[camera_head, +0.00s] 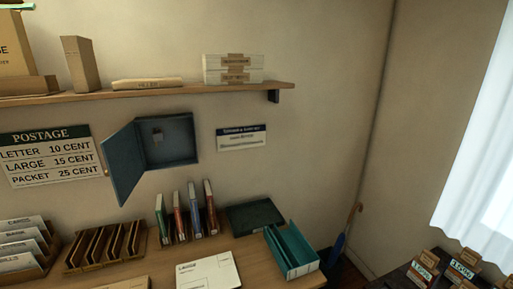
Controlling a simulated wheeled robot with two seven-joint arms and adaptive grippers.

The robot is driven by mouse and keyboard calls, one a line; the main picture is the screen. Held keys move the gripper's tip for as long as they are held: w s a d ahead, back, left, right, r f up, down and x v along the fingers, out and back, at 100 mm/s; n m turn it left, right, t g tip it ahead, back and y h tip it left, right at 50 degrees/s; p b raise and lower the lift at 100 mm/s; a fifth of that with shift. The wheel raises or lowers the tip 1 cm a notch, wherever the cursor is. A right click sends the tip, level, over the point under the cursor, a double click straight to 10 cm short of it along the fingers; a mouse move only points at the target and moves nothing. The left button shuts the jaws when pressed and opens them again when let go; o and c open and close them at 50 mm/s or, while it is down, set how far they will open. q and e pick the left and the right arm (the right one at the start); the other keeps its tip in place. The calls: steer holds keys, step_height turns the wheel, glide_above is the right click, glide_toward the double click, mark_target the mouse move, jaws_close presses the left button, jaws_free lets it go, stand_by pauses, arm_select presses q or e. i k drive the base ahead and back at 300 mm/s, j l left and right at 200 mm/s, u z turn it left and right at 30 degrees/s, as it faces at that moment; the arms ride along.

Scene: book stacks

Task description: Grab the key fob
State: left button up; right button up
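A blue wall box (182,157) hangs on the wall with its door (122,163) swung open to the left. A small grey item (157,135) hangs or sits at the back inside it. It may be the key fob, but it is too small and dim to be sure. No other thing that looks like a key fob can be made out. Neither of my grippers shows in the head view.
A wooden shelf (190,90) with boxes runs above the wall box. Below, a desk (250,250) holds sorting racks, upright books (195,210), a dark tray (254,216), a teal file box (290,250) and papers. A postage sign (45,157) hangs left. Air before the wall box is clear.

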mark_target(156, 137)
steer(key=j, duration=0.6)
steer(key=j+z, duration=0.15)
steer(key=j, duration=0.5)
steer(key=k+j, duration=0.1)
steer(key=j, duration=0.5)
steer(key=k+j+z, duration=0.1)
steer(key=j, duration=1.1)
steer(key=l+u, duration=0.15)
steer(key=l, duration=0.3)
steer(key=k+l+u, duration=0.15)
steer(key=l, duration=0.3)
steer(key=l+u, duration=0.15)
steer(key=l, duration=0.3)
